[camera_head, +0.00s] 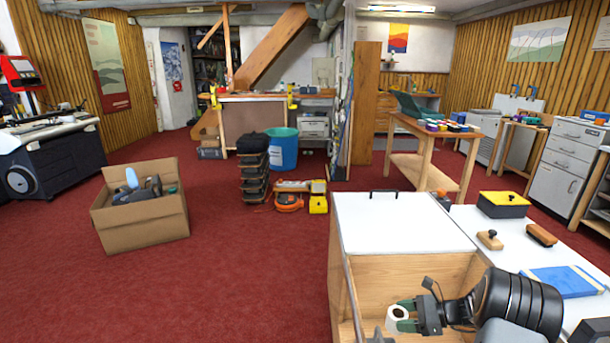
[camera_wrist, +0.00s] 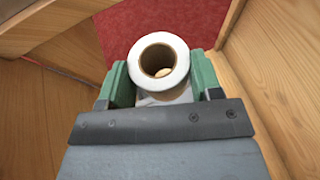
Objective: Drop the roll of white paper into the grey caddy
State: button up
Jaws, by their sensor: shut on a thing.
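The roll of white paper (camera_head: 394,324) is held between the green fingers of my gripper (camera_head: 406,315) in the head view, at the lower right. In the wrist view the roll (camera_wrist: 178,50) stands out past the fingers, its brown cardboard core facing the camera. My gripper (camera_wrist: 160,88) is shut on it, one finger at each side. The roll is at an open-topped wooden compartment (camera_head: 425,275) of the bench, and it appears clear of the walls. I cannot make out the grey caddy with certainty in either view.
Wooden walls (camera_wrist: 40,100) stand on both sides in the wrist view, with red carpet beyond. A white lid with a dark handle (camera_head: 400,222) covers the bench section behind the compartment. A yellow-topped box (camera_head: 503,204), brushes and a blue pad (camera_head: 562,282) lie on the white top at right.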

jog(key=shift+f+b, duration=2.4)
jog(key=shift+f, duration=0.55)
jog(key=o, duration=1)
jog(key=p+v, duration=0.2)
jog(key=v, duration=1.2)
jog(key=shift+r+p, duration=0.1)
jog(key=shift+p, duration=0.2)
